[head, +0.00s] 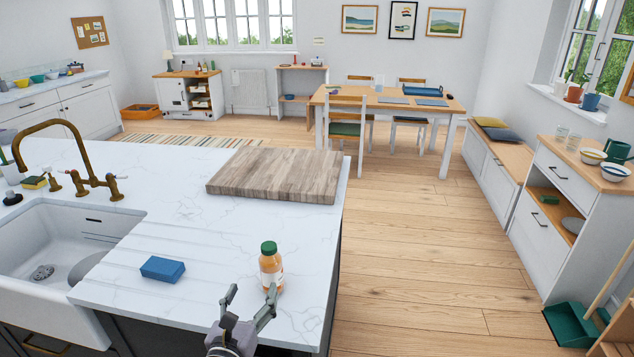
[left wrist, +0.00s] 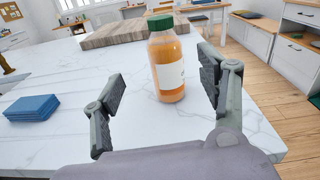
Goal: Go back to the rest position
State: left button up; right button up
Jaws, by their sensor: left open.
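My left gripper (head: 250,305) is open at the front edge of the white marble counter. An orange bottle with a green cap and a white label (head: 271,268) stands upright on the counter just beyond the fingertips. In the left wrist view the bottle (left wrist: 167,62) shows between and beyond the two open fingers of the left gripper (left wrist: 160,88), and I see no finger closed on it. My right gripper is not in view.
A blue sponge (head: 162,269) lies on the counter (head: 180,220) to the left, near the white sink (head: 40,240). A wooden board (head: 278,175) lies farther back. A dining table (head: 385,105) stands beyond. The wooden floor right of the counter is largely clear.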

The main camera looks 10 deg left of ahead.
pick_arm(q)
jog(key=s+a+f+n+g+y, duration=0.2)
jog(key=s+f+n+g, duration=0.2)
jog(key=s+n, duration=0.5)
jog(key=s+a+f+n+g+y, duration=0.2)
jog(key=s+f+n+g, duration=0.25)
jog(key=n, duration=0.85)
jog(key=s+d+f+n+g+h, duration=0.2)
jog(key=s+n+g, duration=0.1)
jog(key=s+n, duration=0.4)
jog(key=s+d+f+n+g+h, duration=0.25)
jog(key=s+n, duration=0.25)
jog(key=s, duration=0.5)
notch_tip(320, 180, down, 28)
jog(key=s+g+b, duration=0.1)
jog(key=g+b, duration=0.1)
jog(key=s+a+f+m+y, duration=0.1)
jog(key=s+a+f, duration=0.2)
jog(key=s+f, duration=1.3)
jog(key=shift+s+g+b, duration=0.3)
jog(key=shift+s+g, duration=0.1)
